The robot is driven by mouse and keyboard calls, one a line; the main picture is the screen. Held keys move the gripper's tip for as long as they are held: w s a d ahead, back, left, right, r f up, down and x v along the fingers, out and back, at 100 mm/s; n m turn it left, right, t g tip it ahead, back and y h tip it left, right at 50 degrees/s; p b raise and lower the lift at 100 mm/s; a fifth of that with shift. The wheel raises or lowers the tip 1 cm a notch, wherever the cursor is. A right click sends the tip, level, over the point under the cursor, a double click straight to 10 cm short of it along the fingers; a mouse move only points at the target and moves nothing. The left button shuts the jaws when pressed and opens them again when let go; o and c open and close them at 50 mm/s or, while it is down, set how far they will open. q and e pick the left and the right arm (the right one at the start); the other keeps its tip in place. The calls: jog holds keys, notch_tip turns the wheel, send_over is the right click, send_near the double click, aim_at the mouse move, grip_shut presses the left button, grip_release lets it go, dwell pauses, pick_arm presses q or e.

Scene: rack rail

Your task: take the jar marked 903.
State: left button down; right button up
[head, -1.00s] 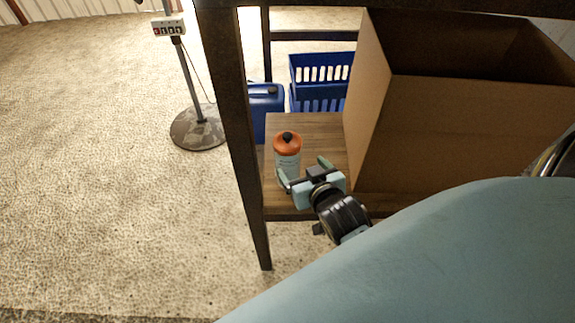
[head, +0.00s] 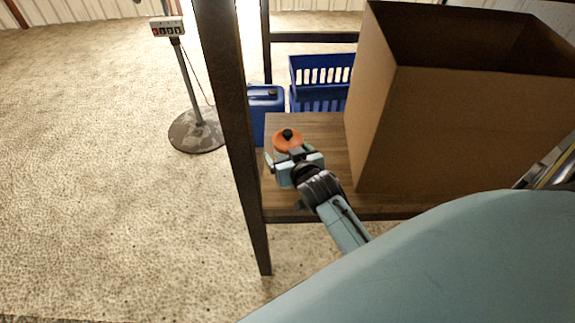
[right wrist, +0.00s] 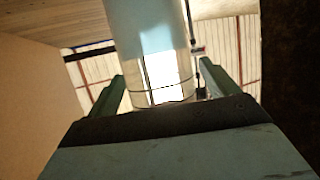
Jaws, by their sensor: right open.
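A jar (head: 286,144) with an orange lid and a black knob stands upright on the wooden shelf, left of the cardboard box. My right gripper (head: 289,155) is at the jar's near side and hides most of its body in the head view. In the right wrist view the pale jar body (right wrist: 145,35) shows between the two spread fingers of my right gripper (right wrist: 163,75). The fingers are open, and whether either touches the jar cannot be told. No number is readable on the jar. My left gripper is out of view.
The wooden shelf (head: 330,200) holds a big open cardboard box (head: 440,125) close on the right. A dark rack post (head: 228,130) stands just left of the jar. Blue crates (head: 320,85) and a blue canister (head: 263,105) are behind. A stand with a display (head: 167,27) is farther left.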

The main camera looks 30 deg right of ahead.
jog(key=shift+w, duration=0.15)
jog(key=c, duration=1.2)
jog(key=shift+c, duration=0.9)
jog(key=shift+r, duration=0.2)
